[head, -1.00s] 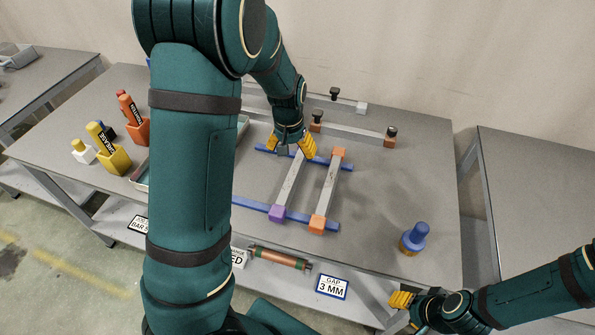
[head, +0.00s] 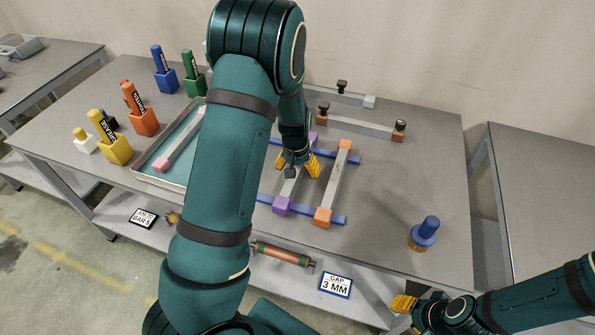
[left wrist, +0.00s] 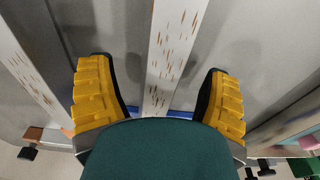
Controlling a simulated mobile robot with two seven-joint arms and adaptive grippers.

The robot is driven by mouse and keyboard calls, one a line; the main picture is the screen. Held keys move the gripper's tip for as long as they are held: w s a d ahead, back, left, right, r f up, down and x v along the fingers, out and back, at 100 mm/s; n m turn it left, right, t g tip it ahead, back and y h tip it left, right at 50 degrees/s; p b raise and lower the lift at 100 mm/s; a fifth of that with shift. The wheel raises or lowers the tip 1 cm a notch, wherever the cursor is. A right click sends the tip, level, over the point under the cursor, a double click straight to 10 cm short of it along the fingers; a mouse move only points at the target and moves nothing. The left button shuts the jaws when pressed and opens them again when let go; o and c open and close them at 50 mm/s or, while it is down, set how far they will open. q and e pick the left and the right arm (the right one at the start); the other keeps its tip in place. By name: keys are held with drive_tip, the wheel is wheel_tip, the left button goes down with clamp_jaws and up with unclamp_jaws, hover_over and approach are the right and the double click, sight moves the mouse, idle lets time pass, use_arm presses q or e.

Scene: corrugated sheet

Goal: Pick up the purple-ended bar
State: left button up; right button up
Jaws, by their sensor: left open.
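The purple-ended bar (head: 291,186) is grey and rests across two blue rails, one purple end (head: 281,205) near the front and the other behind my gripper. My left gripper (head: 297,170) is open over the middle of this bar. In the left wrist view the rust-flecked bar (left wrist: 172,45) runs between the yellow fingers (left wrist: 160,100), with a gap on each side. Whether the fingertips reach down beside it is hard to tell. My right gripper (head: 403,303) is off the table's front right edge; its opening is unclear.
An orange-ended bar (head: 334,188) lies close on the right, across the same rails (head: 333,220). Behind it is a bar with brown ends (head: 355,124). A tray (head: 150,180) holds a pink-ended bar at left. A blue-topped stamp (head: 428,228) stands at right. Bare table lies between.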

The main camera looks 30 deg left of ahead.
use_arm(q)
clamp_jaws()
idle(0.4)
